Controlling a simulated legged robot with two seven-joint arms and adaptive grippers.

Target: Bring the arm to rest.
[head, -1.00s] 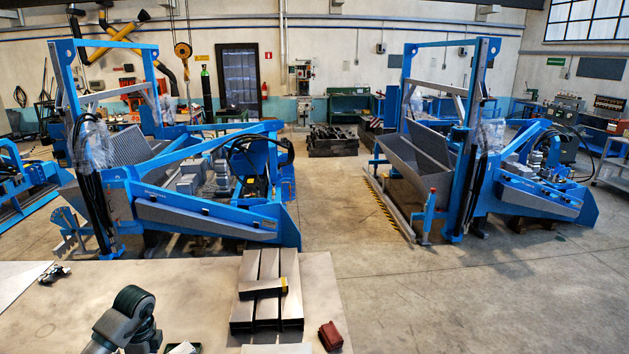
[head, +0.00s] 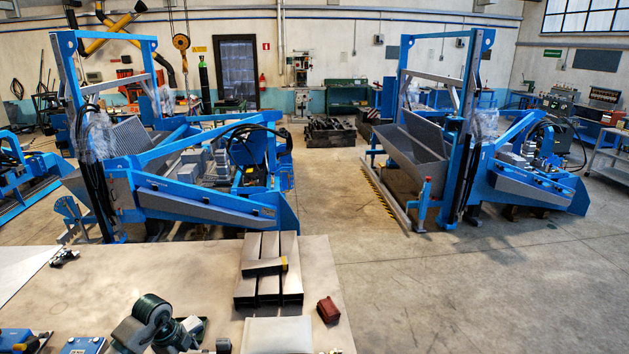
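Part of an arm, a dark green and grey rounded link that seems to be mine, shows at the bottom left over the table (head: 210,275). No fingers can be made out on it, and its lower end runs out of the picture. Neither my left nor my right gripper can be seen. Nothing in view is held.
A pale grey flat piece (head: 277,335) lies at the front. A blue box (head: 83,346) is at the lower left. Bare tabletop lies left of the bars. Large blue machines (head: 200,200) stand beyond on the floor.

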